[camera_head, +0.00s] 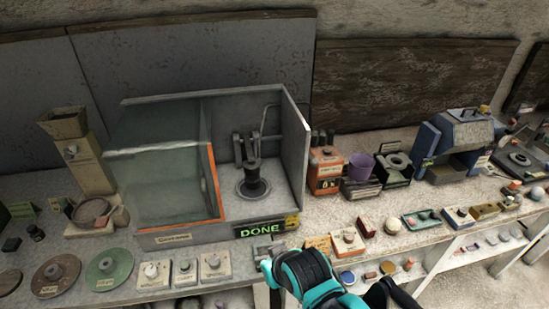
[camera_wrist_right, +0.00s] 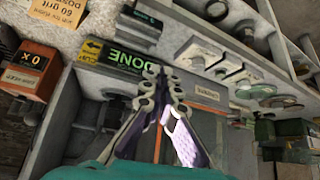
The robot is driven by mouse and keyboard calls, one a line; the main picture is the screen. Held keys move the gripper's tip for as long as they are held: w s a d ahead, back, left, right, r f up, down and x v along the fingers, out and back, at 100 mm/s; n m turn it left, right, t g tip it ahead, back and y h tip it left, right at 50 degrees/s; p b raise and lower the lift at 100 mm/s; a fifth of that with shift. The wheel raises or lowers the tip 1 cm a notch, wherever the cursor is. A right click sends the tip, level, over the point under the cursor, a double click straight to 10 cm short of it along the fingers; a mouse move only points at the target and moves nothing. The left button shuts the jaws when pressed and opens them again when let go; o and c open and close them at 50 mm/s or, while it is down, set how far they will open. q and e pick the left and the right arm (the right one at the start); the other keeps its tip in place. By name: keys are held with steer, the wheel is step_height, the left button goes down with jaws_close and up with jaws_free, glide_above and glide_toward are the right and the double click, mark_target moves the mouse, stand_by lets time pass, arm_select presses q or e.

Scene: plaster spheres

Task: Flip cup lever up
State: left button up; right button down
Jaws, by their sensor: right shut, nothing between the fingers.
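A row of small pale control boxes lies along the table's front edge: a left one (camera_head: 152,271), a middle one (camera_head: 184,270) and a right one (camera_head: 215,265). They also show in the right wrist view, the nearest one (camera_wrist_right: 197,52) to the right of my fingertips. Their labels are too small to tell which bears the cup lever. My right gripper (camera_head: 266,266) is shut and empty near the front edge, to the right of this row. Its fingers (camera_wrist_right: 161,76) show in the wrist view below the green DONE sign (camera_wrist_right: 126,60). My left gripper is not in view.
Behind the row stands a grey cabinet with an orange-edged glass panel (camera_head: 165,185). A black spindle (camera_head: 252,182) stands inside. An orange box (camera_head: 326,171), a purple cup (camera_head: 361,167) and a blue machine (camera_head: 458,143) stand to the right. Green and brown discs lie at left.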

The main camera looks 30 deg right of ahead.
steer(key=w+d+m+t+b, duration=0.1)
steer(key=w+d+m+t, duration=0.45)
steer(key=w+m, duration=0.9)
steer(key=s+d+m+t+h, duration=0.1)
steer(key=d+m+t+h, duration=0.3)
steer(key=d+m, duration=1.8)
steer(key=w+d+f+m+g+b, duration=0.1)
steer(key=w+f+m+b, duration=0.15)
steer(key=w, duration=0.75)
steer(key=shift+n+h, duration=0.3)
steer(key=shift+n, duration=0.1)
steer(key=r, duration=0.2)
steer(key=s+r, duration=0.1)
steer(key=r, duration=0.1)
steer(key=shift+a, duration=0.25)
steer(key=shift+s, duration=0.1)
steer(key=shift+r, duration=0.1)
